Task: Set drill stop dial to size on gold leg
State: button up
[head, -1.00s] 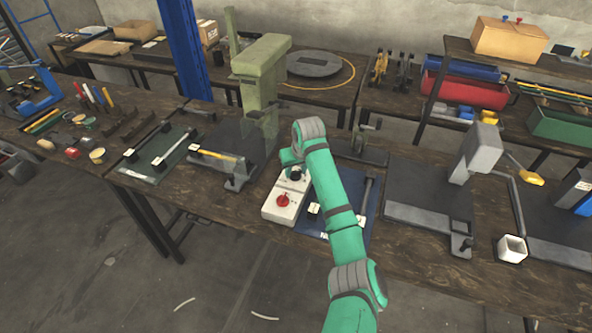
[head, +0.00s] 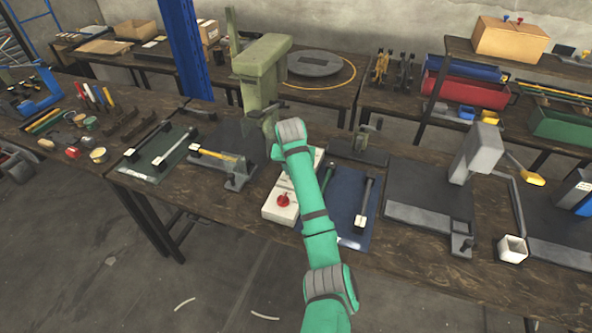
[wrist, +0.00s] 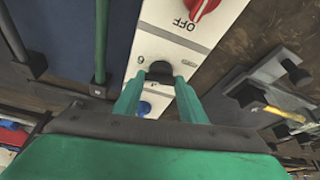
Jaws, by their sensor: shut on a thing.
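A white control box (head: 272,212) stands on the bench, with a red switch (head: 283,200) at its near end. In the wrist view the red switch (wrist: 200,8) sits beside the word OFF. A black dial knob (wrist: 160,68) is between the fingertips of my gripper (wrist: 159,78), which is shut on it. A printed mark like 6 or 9 shows beside the dial, and a blue button (wrist: 144,107) lies behind it. In the head view my arm hides the dial and fingertips. A gold bar (head: 213,155) lies on a dark fixture left of the box.
A pale green press (head: 262,65) stands behind the box. A blue mat (head: 340,205) with a dark bar (head: 364,200) lies right of it. A green mat (head: 150,165) lies left.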

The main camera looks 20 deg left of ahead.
jog(key=shift+a+m+h, duration=0.2)
jog(key=shift+m+h, duration=0.6)
jog(key=shift+m, duration=1.4)
jog(key=o, duration=1.1)
jog(key=shift+c, duration=0.2)
jog(key=v, duration=1)
jog(key=shift+r, duration=0.4)
jog(key=shift+s+a, duration=0.1)
